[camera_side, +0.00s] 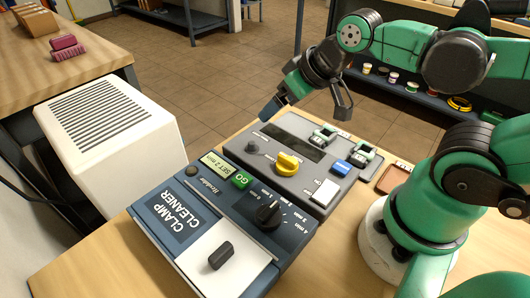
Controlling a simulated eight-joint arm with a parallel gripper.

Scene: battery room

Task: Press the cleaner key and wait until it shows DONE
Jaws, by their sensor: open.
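The clamp cleaner (181,222) is a dark blue box on the wooden table, with its label upside down in the picture. Its green GO key (241,180) sits beside a small lit display (217,165) that appears to read SET 2 min. A black dial (268,214) with minute marks is on its top panel. Its white lid (203,243) with a black handle (221,256) looks shut. My gripper (270,109) is above the far edge of the grey unit, apart from the GO key. It is open; no held thing shows.
A grey unit (262,170) with a yellow knob (287,164), a blue button (341,168) and a white switch (325,192) adjoins the cleaner. Clamp-like parts (325,136) stand at its far right. A white vented box (120,150) is at left. A brown tray (393,180) lies near my base.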

